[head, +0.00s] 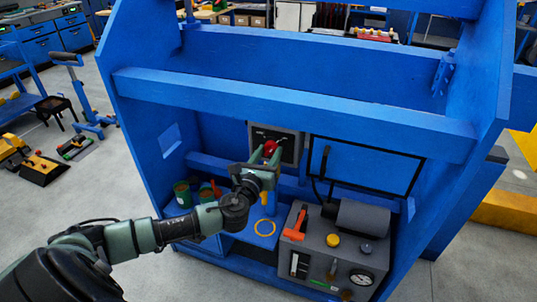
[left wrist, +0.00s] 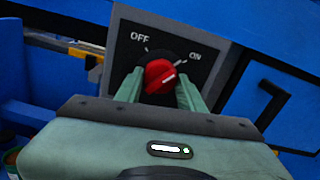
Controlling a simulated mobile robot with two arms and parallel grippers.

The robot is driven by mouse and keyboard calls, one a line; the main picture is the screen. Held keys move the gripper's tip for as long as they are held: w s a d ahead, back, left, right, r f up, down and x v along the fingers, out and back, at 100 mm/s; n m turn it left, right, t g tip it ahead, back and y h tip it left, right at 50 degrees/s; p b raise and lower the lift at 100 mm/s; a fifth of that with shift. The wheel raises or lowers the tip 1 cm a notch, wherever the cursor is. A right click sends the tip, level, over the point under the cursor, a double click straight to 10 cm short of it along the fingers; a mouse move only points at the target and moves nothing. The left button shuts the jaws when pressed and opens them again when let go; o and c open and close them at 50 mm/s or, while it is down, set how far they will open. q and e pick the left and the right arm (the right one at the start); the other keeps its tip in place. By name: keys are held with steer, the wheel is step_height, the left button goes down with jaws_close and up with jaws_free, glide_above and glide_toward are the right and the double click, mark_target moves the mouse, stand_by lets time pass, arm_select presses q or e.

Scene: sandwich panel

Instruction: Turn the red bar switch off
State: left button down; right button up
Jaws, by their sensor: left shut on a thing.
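The red bar switch (left wrist: 158,76) sits on a dark grey panel (left wrist: 190,38) marked OFF at the upper left and ON at the upper right. Its white mark points toward ON. In the head view the red switch (head: 270,148) shows at the tip of my left gripper (head: 269,158), on the panel (head: 289,143) inside the blue frame. In the left wrist view my left gripper (left wrist: 158,92) has its green fingers on both sides of the red knob, shut on it. The fingers hide part of the dial's sides. My right gripper is not in view.
Blue frame beams (head: 300,105) run above and in front of the panel. A grey machine (head: 330,258) with a gauge and an orange-red handle (head: 296,224) stands below right. Green cans (head: 182,194) and a yellow ring (head: 265,228) are on the lower shelf.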

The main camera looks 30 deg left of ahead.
arm_select(q)
steer(key=n+b, duration=0.2)
steer(key=n, duration=1)
steer(key=shift+d+n, duration=0.1)
steer(key=shift+n, duration=0.2)
steer(key=shift+r+n, duration=0.15)
steer(key=shift+n, duration=1.75)
steer(key=c, duration=0.9)
jaws_free()
